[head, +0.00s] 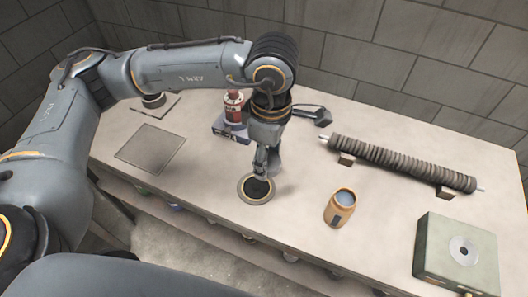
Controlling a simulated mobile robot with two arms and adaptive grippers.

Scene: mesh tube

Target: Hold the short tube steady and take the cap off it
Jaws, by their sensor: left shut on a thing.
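My left gripper (265,160) points straight down at the front middle of the bench, its fingers shut at a dark round piece (256,190) in a pale ring. This looks like the short tube, seen from above. The fingers hide its far side, and I cannot make out a separate cap or where it meets the tube. The ring sits near the bench's front edge. My right gripper is not in view.
A green-grey box (455,255) is at the front right. A red canister (234,105) and a flat plate (150,148) are left.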

